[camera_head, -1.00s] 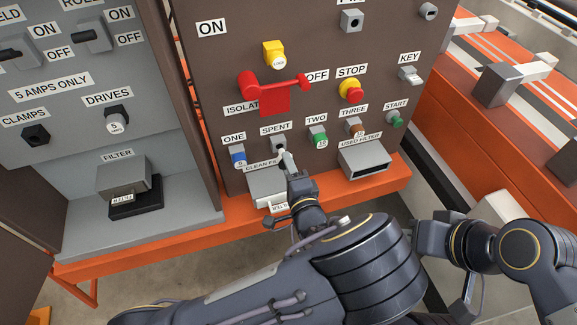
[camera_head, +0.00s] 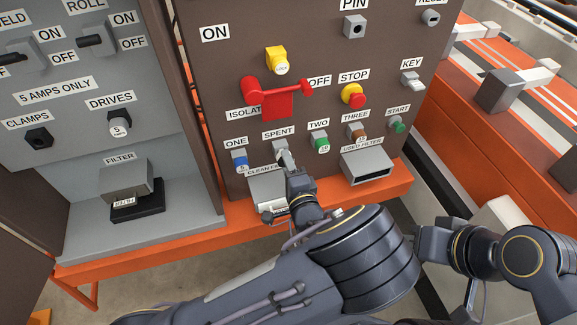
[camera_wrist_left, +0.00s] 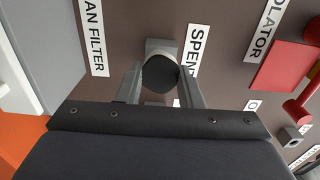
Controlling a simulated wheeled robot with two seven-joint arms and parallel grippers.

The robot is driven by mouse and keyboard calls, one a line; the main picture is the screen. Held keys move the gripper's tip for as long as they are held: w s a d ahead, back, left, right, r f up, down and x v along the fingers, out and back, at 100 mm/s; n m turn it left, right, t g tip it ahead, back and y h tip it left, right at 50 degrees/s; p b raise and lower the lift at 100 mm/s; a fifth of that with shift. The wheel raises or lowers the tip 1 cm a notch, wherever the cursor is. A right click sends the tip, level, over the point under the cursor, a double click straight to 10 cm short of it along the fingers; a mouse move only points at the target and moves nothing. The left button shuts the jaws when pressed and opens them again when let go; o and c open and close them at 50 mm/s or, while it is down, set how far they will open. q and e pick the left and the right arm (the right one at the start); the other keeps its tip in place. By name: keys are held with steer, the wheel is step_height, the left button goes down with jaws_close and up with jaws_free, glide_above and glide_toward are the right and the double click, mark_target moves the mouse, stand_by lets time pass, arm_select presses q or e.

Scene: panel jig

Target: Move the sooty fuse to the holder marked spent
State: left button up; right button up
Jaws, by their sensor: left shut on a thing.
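The spent holder (camera_head: 280,146) is a small grey block under the SPENT label on the brown panel. My left gripper (camera_head: 286,157) is right at it. In the left wrist view the gripper (camera_wrist_left: 162,85) is shut on a dark, round-ended fuse (camera_wrist_left: 160,74), the sooty one. The fuse is lined up with the grey spent holder (camera_wrist_left: 160,46) behind it and overlaps it in the picture. How far it sits inside cannot be told. My right gripper is out of view.
Beside the spent holder are a blue fuse (camera_head: 240,163) at ONE, a green fuse (camera_head: 321,145) at TWO and a brown one (camera_head: 361,137) at THREE. The red isolator handle (camera_head: 278,103) hangs above. Clean filter box (camera_head: 265,186) and used filter box (camera_head: 366,166) jut out below.

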arm_select(q)
steer(key=shift+w+a, duration=0.15)
steer(key=shift+w, duration=0.4)
steer(key=o, duration=1.1)
steer(key=shift+o, duration=0.2)
steer(key=shift+s, duration=0.1)
steer(key=v, duration=0.7)
steer(key=shift+s, duration=0.3)
